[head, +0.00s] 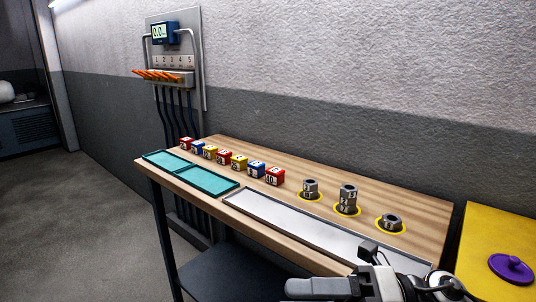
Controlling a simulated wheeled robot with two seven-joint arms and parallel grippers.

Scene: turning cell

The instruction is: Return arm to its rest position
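One gripper (352,280), which I take for my right one because its arm comes in from the lower right, is low in the head view. It is in front of the near edge of the wooden bench (290,178), overlapping the right end of the long pale tray (290,222). Nothing is clearly held in it. Its fingers are partly cut off by the frame, and I cannot tell whether they are open or shut. My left gripper is not in view.
Several coloured numbered blocks (224,157) stand in a row behind a teal two-part tray (208,180). Metal nuts (391,222) sit on yellow rings at the right. A gauge panel (175,60) is on the wall. A yellow surface (485,240) bears a purple knobbed disc (511,268).

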